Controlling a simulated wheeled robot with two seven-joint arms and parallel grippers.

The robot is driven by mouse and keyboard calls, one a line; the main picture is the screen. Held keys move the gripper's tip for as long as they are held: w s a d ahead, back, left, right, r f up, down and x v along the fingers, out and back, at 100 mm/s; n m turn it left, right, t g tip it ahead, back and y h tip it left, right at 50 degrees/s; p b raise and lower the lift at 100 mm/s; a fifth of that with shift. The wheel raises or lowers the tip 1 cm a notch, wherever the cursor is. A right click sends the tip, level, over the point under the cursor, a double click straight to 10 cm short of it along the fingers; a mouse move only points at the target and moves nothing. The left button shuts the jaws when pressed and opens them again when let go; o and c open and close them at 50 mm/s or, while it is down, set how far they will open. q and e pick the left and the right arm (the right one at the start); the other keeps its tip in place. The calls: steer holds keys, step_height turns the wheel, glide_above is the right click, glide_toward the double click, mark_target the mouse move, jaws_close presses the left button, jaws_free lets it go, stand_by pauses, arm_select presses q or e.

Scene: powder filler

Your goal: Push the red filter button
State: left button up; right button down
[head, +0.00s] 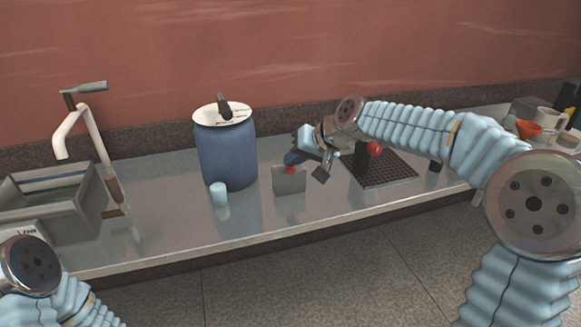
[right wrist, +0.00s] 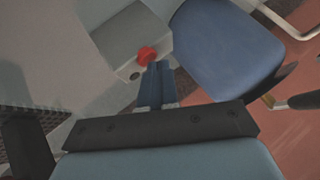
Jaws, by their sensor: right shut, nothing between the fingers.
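The red filter button (head: 290,170) sits on top of a small grey box (head: 289,183) on the metal counter. It also shows in the right wrist view (right wrist: 147,55), on the grey box (right wrist: 130,38). My right gripper (head: 291,159) is shut and empty, its blue fingertips right at the button. In the right wrist view the closed fingertips (right wrist: 158,67) meet the near edge of the button in the picture. I cannot tell whether they touch it. Of my left arm only a part shows at the lower left; its gripper is out of view.
A blue drum (head: 226,155) with a white lid stands behind and left of the box. A light blue cup (head: 219,193) stands in front of the drum. A black grid mat (head: 388,171) lies to the right. A sink (head: 85,207) with a tap is at the left.

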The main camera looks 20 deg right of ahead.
mark_target(294, 169)
steer(key=shift+r+p, duration=0.35)
steer(key=shift+r, duration=0.15)
step_height(294, 169, up, 6)
steer(key=p, duration=0.4)
steer(key=shift+p, duration=0.4)
